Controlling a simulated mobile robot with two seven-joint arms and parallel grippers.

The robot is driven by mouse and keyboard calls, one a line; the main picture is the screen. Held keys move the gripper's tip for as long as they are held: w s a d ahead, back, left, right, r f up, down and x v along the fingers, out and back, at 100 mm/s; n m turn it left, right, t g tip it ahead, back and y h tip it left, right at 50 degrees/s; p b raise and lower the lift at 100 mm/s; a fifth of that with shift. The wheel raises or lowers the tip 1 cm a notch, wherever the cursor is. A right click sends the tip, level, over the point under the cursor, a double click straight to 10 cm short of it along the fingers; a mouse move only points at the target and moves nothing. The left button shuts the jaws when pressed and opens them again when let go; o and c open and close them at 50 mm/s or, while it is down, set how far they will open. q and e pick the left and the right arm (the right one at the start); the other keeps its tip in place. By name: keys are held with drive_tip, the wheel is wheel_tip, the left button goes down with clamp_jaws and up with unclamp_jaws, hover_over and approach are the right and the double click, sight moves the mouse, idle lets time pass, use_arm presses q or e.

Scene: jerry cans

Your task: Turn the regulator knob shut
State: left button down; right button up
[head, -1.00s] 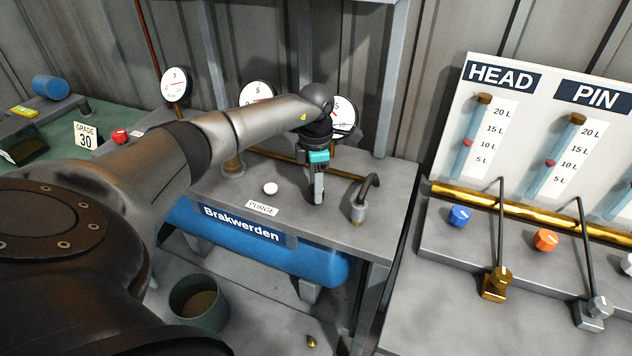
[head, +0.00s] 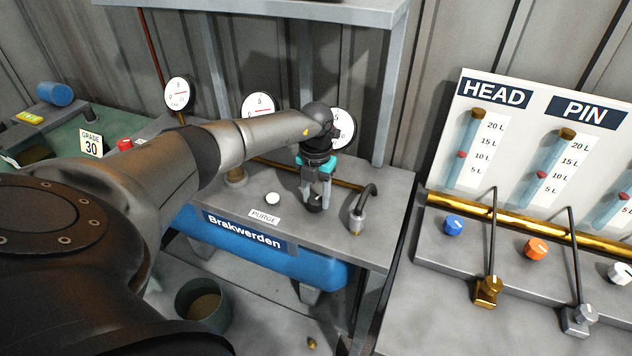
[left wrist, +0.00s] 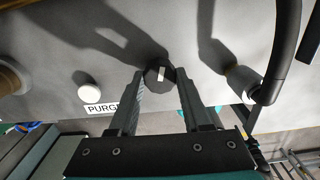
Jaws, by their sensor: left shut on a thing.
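The regulator knob (left wrist: 161,74) is a small black knob with a white pointer mark, on the grey bench top. In the left wrist view its pointer runs nearly up and down. My left gripper (left wrist: 161,76) points down at it, one finger on each side, shut on the knob. In the head view the left gripper (head: 316,203) stands on the bench between the PURGE label (head: 264,216) and a bent pipe. The knob shows there only as a dark spot under the fingers. My right gripper is not in view.
A white button (head: 272,199) sits left of the knob and a bent black pipe (head: 363,207) stands right of it. Dial gauges (head: 342,128) are behind. A blue tank (head: 310,268) lies below. The HEAD and PIN panel (head: 540,150) stands to the right.

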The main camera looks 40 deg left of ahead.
sight(316, 199)
use_arm(q)
drive_tip(key=shift+n+p, duration=0.65)
drive_tip(key=shift+n, duration=0.95)
drive_tip(key=shift+c, duration=1.8)
unclamp_jaws()
drive_tip(key=shift+r, duration=0.1)
wheel_tip(316, 199, up, 15)
drive_tip(key=shift+p, duration=0.35)
drive_tip(key=shift+d, duration=0.1)
